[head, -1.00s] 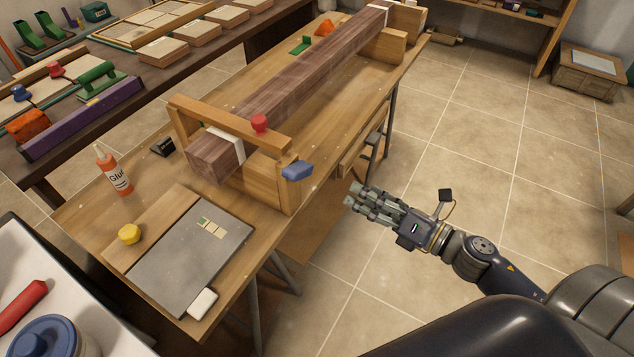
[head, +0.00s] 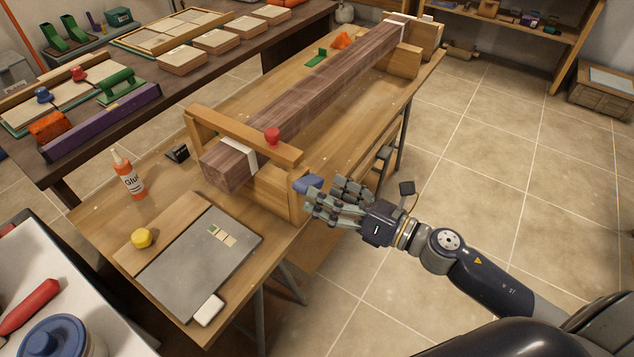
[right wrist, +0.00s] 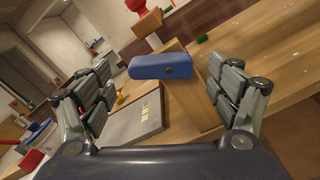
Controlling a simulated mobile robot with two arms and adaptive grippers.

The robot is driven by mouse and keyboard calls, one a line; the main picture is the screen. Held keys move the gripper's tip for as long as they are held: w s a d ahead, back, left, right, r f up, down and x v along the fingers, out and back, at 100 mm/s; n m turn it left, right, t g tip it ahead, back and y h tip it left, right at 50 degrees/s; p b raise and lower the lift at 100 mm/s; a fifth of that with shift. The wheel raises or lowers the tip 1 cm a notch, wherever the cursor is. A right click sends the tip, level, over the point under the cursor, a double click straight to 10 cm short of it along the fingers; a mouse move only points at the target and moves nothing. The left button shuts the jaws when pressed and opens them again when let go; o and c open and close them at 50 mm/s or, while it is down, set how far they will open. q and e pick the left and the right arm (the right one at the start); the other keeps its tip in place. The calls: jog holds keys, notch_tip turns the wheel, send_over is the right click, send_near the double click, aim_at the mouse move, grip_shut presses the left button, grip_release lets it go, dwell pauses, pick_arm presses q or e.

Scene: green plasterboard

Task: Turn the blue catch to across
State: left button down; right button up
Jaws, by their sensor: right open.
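The blue catch (head: 307,184) is a rounded bar on the front end of the wooden clamp frame (head: 296,205), whose top bar lies over a long dark wood beam (head: 318,102). In the right wrist view the blue catch (right wrist: 162,66) shows whole, with a dark pivot spot on its face. My right gripper (head: 322,202) is open, its fingers at the catch and partly covering it in the head view. In the right wrist view the catch lies between the two spread fingers (right wrist: 165,88), apart from both. My left gripper is not in view.
A red knob (head: 272,137) stands on the clamp's top bar. A glue bottle (head: 130,174), a yellow knob (head: 142,238) and a grey board (head: 190,262) are on the bench's near end.

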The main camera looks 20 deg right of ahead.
jog(key=shift+p+x, duration=0.3)
jog(key=shift+x, duration=1)
jog(key=shift+c, duration=0.5)
jog(key=c, duration=1)
